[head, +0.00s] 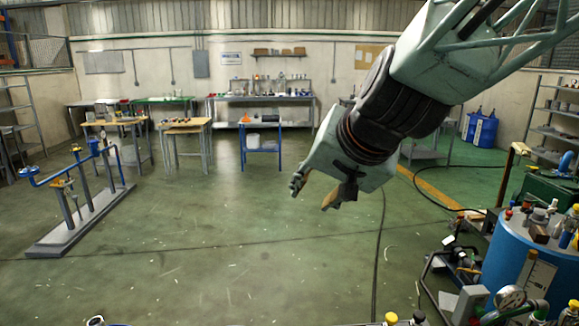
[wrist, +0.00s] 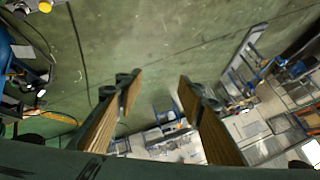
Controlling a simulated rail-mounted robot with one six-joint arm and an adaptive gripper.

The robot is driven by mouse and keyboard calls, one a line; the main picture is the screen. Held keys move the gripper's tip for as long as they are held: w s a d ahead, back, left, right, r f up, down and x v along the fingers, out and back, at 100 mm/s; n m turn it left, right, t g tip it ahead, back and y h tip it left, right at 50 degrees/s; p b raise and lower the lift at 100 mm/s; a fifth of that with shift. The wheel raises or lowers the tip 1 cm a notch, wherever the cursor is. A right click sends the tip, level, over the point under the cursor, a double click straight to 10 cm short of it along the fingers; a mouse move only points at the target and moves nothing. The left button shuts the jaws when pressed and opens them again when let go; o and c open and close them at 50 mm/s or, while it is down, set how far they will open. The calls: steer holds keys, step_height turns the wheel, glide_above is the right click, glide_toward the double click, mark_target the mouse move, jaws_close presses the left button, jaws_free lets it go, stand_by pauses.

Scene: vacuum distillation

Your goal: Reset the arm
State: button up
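My gripper (head: 318,192) hangs in the air in the upper right of the head view, at the end of my pale green arm with dark ribbed joint covers. Its two fingers point down and are spread apart. In the wrist view my gripper (wrist: 158,88) shows two fingers with wood-coloured inner pads, wide apart, with nothing between them but floor and distant benches. It touches nothing.
A blue drum (head: 525,262) with several bottles and a gauge stands at the lower right. A pipe stand (head: 80,220) is on the left. Workbenches (head: 265,122) line the back wall. A dark cable (head: 378,235) crosses the open green floor.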

steer(key=s+d+f+n+g+h, duration=0.1)
steer(key=s+d, duration=0.4)
steer(key=s, duration=0.6)
steer(key=s+d+f+n+g+h+b, duration=0.1)
steer(key=s+d, duration=0.4)
steer(key=s, duration=0.6)
steer(key=s+d+f+g+h, duration=0.1)
steer(key=s+d, duration=0.5)
steer(key=s, duration=0.6)
step_height(320, 180, down, 2)
steer(key=shift+f+n+g, duration=0.1)
steer(key=shift+n+g, duration=0.3)
steer(key=shift+g, duration=0.3)
steer(key=shift+d, duration=0.1)
